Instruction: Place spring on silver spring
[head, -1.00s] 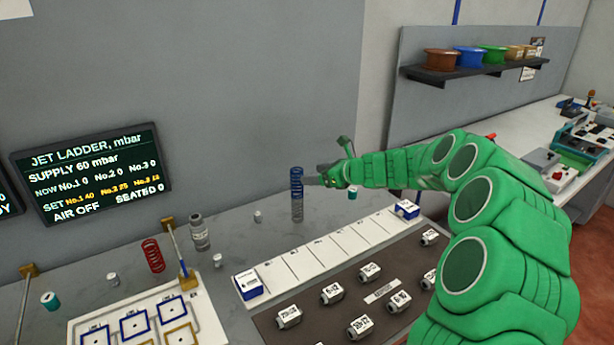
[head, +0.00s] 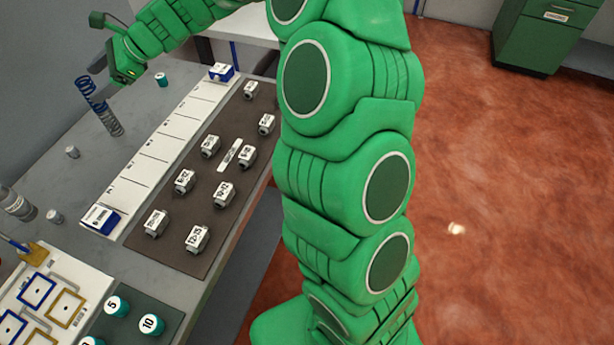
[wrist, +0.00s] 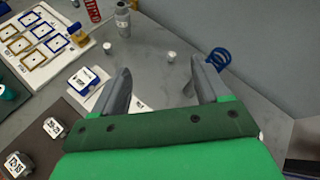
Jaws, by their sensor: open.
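The blue spring (head: 92,90) appears to stand end to end on top of the silver spring (head: 110,122) on the grey bench; exact contact is too small to tell. My gripper (head: 106,70) is beside the blue spring's upper part, on its right in the head view. In the wrist view my gripper (wrist: 162,66) is open, with nothing between its fingers. The blue spring (wrist: 219,58) shows just outside the right finger there. The silver spring cannot be made out in the wrist view, perhaps hidden by that finger.
A white strip tray (head: 160,145) and a brown mat (head: 165,238) with several labelled blocks lie right of the springs. A small white-topped part (head: 72,152) and a grey bottle (head: 15,203) stand on the bench. A red spring (wrist: 92,10) stands farther off. The wall is close behind.

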